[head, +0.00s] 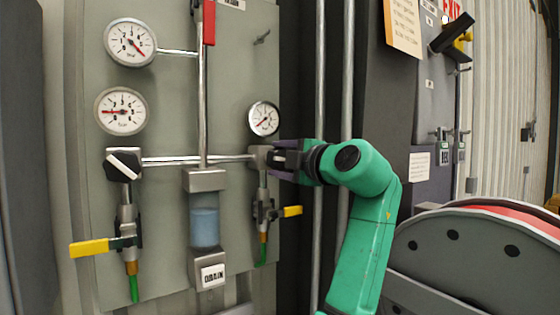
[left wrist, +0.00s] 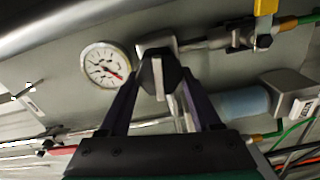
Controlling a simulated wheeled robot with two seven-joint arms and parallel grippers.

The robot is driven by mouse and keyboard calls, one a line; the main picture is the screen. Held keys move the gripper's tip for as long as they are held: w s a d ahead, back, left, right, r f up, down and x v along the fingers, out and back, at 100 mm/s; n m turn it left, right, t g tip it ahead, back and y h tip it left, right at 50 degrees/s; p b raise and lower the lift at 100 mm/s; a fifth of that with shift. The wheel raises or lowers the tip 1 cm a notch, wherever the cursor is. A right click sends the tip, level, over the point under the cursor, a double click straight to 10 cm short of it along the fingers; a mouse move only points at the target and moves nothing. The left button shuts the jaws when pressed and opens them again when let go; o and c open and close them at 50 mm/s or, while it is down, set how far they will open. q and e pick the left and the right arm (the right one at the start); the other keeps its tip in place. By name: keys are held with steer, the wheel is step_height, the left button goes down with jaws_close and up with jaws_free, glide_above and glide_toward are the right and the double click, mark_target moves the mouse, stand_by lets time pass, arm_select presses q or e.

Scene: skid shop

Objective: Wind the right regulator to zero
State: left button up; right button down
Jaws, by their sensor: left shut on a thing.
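The right regulator (head: 259,153) is a grey block at the right end of the horizontal pipe, below a small round gauge (head: 264,118). Its black knob (left wrist: 158,72) with a pale bar shows in the left wrist view, between the two fingers. My left gripper (head: 277,158) reaches it from the right and is shut on the knob; the gripper also shows in the left wrist view (left wrist: 160,84). In the head view the gripper hides most of the knob. The small gauge's red needle points to the lower left in the head view. My right gripper is not in view.
The left regulator (head: 123,164) has a black knob with a white bar. Two larger gauges (head: 130,42) (head: 121,111) are above it. Yellow-handled valves (head: 89,248) (head: 291,211) hang below both regulators. A blue-filled bowl (head: 205,226) is between them. Vertical pipes (head: 320,70) stand right of the panel.

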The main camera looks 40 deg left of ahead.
arm_select(q)
steer(key=shift+n, duration=0.7)
steer(key=shift+f, duration=0.1)
steer(key=o, duration=1.4)
steer(key=shift+c, duration=0.2)
steer(key=shift+d, duration=0.1)
